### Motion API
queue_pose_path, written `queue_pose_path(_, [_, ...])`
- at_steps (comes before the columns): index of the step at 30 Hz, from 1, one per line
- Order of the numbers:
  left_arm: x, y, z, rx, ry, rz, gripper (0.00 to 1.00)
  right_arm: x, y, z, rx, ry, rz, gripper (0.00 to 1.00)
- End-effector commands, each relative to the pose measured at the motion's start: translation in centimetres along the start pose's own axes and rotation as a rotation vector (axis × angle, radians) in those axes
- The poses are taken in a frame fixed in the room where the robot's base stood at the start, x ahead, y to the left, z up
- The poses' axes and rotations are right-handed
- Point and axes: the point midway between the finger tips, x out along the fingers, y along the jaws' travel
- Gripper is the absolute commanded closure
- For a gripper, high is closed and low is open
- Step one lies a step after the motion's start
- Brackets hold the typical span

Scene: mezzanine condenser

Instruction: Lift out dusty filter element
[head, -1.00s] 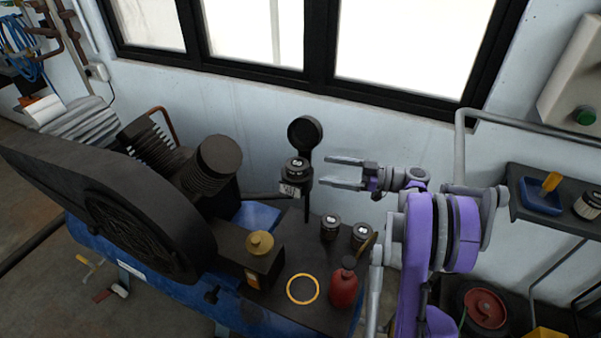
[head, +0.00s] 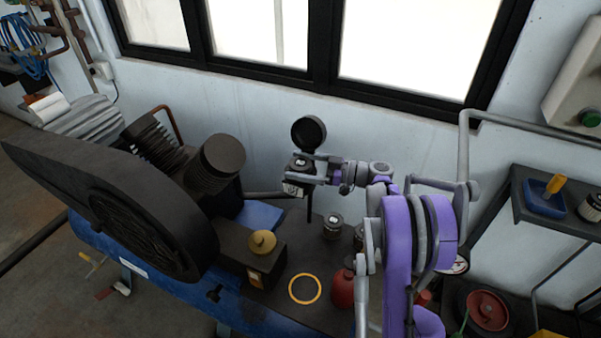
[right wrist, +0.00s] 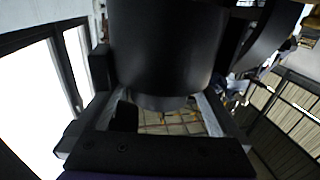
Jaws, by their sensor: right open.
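My left gripper is not in view.
A similar canister (head: 332,227) stands on the dark bench top beside a yellow ring (head: 304,288) and a red bottle (head: 342,290). The compressor's big wheel (head: 115,215) fills the left. A shelf at right holds a blue tray (head: 542,198) and another filter (head: 591,207).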

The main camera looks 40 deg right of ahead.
Motion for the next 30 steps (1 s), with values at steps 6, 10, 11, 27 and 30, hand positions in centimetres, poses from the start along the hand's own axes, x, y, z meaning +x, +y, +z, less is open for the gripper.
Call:
queue_pose_path(6, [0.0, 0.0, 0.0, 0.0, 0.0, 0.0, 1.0, 0.0, 0.0, 0.0, 0.0, 0.0, 0.0, 0.31])
queue_pose_path(10, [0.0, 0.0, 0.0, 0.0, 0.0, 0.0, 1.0, -0.1, 0.0, 0.0, 0.0, 0.0, 0.0, 0.54])
queue_pose_path(11, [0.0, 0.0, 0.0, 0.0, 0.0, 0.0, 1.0, -0.1, 0.0, 0.0, 0.0, 0.0, 0.0, 0.59])
queue_pose_path(27, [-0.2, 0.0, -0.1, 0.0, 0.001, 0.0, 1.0, -0.1, 0.0, -1.0, 0.0, 0.0, 0.0, 0.83])
queue_pose_path(30, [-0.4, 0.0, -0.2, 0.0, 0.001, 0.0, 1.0, -0.1, 0.0, -2.2, 0.0, 0.0, 0.001, 0.83])
